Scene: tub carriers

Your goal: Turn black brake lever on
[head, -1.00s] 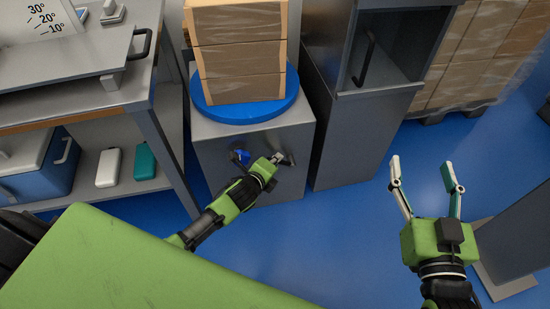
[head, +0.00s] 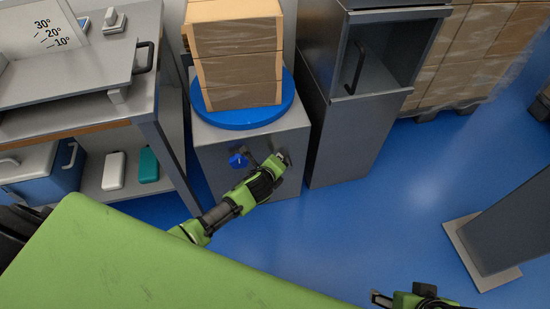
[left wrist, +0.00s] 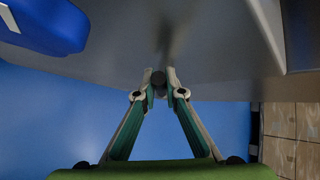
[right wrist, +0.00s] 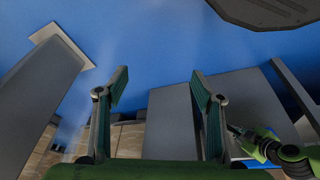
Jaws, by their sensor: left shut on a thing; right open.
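The grey cabinet (head: 215,172) carries the blue turntable (head: 235,118). A blue knob (head: 238,160) sits on its front, left of my left gripper. My left gripper (head: 282,158) is at the cabinet's front. In the left wrist view, the left gripper (left wrist: 158,82) has its fingertips closed on the dark rounded end of the black brake lever (left wrist: 158,77). The rest of the lever is mostly hidden, and its angle is unclear. My right gripper (head: 380,298) is at the bottom edge of the head view. The right wrist view shows the right gripper (right wrist: 158,88) open and empty.
Stacked cartons (head: 236,65) stand on the turntable. A workbench (head: 150,110) stands left, and a tall grey cabinet (head: 338,140) stands close to the right. A grey post on a base plate (head: 482,272) is farther right. Blue floor between them is clear.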

